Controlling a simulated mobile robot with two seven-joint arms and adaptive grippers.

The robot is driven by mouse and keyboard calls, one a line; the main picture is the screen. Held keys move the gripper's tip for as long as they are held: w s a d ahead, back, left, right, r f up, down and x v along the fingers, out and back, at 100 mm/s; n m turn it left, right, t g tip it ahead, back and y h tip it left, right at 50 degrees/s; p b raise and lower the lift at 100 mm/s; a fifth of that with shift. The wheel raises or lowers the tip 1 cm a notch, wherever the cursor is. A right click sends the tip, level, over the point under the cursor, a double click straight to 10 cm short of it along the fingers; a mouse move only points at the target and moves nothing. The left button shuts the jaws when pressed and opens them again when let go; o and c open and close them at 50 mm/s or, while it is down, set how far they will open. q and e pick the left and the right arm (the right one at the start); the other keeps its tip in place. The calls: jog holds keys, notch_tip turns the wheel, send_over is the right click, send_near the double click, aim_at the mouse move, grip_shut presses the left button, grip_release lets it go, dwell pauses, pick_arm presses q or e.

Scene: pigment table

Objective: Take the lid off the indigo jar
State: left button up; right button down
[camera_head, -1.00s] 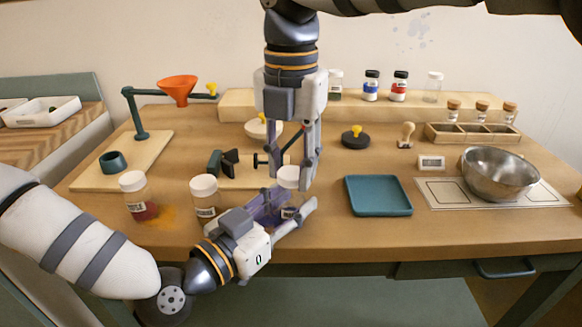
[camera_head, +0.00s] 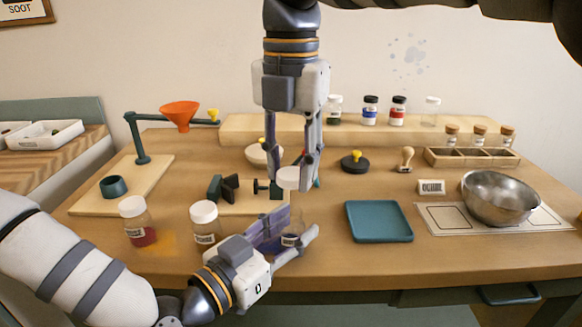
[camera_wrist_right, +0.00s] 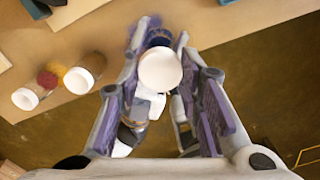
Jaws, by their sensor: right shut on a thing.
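The indigo jar (camera_head: 293,228) is a clear jar with a label, near the table's front middle. My left gripper (camera_head: 283,238) has its fingers on both sides of it and appears shut on it. The jar's white lid (camera_head: 288,178) is above the jar, with a visible gap between them. My right gripper (camera_head: 292,176) points down and is shut on the lid. In the right wrist view the lid (camera_wrist_right: 160,70) sits between the right fingers, with the dark blue jar (camera_wrist_right: 158,38) partly hidden under it.
Two other white-lidded jars, one with red pigment (camera_head: 138,222) and one brownish (camera_head: 205,224), stand to the left. An orange funnel stand (camera_head: 180,115) is at back left.

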pick_arm(q)
jog(key=shift+o, duration=1.2)
